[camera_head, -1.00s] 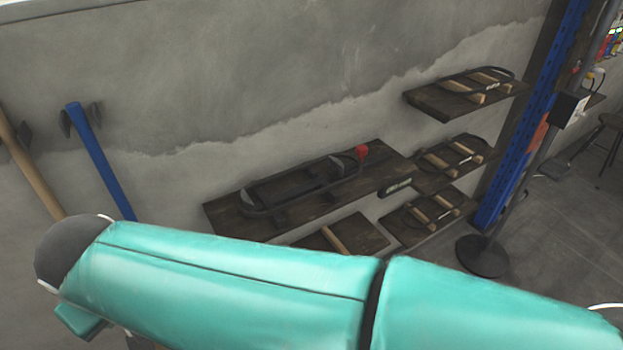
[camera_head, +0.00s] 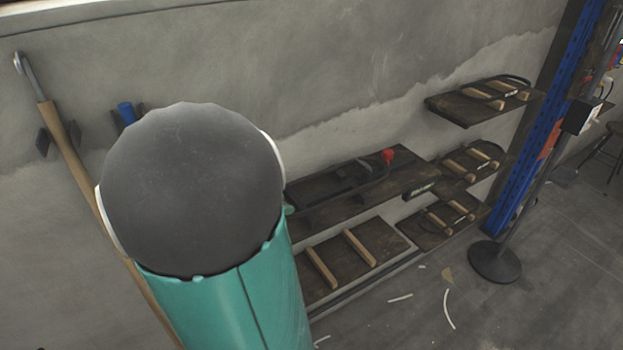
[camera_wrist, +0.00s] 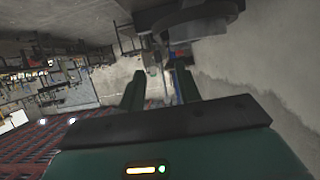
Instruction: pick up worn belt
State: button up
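Dark belts lie looped around wooden pegs on the small shelves at right in the head view: a top belt (camera_head: 512,80), a middle belt (camera_head: 487,149) and a lower belt (camera_head: 435,222). I cannot tell which of them, if any, is the worn belt. My gripper (camera_wrist: 158,82) shows in the wrist view with its two green fingers apart and nothing seen between them. It is outside the head view, where my teal arm with its dark rounded joint covers the lower left and part of the long shelf.
The long wooden shelf (camera_head: 405,183) holds a black frame-like tool (camera_head: 350,187) with a red knob (camera_head: 388,156). Below it, a shelf (camera_head: 385,237) has two bare wooden pegs. A blue post (camera_head: 545,130) and round-based stand (camera_head: 494,262) are at right. White scraps lie on the floor.

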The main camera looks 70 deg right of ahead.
send_near(334, 199)
jog(key=x, duration=0.2)
jog(key=shift+s+d+f, duration=0.2)
jog(key=shift+d+f, duration=0.05)
jog(key=shift+f, duration=0.05)
jog(key=x, duration=0.4)
jog(key=shift+s+d, duration=0.2)
jog(key=shift+d, duration=0.15)
grip_shut()
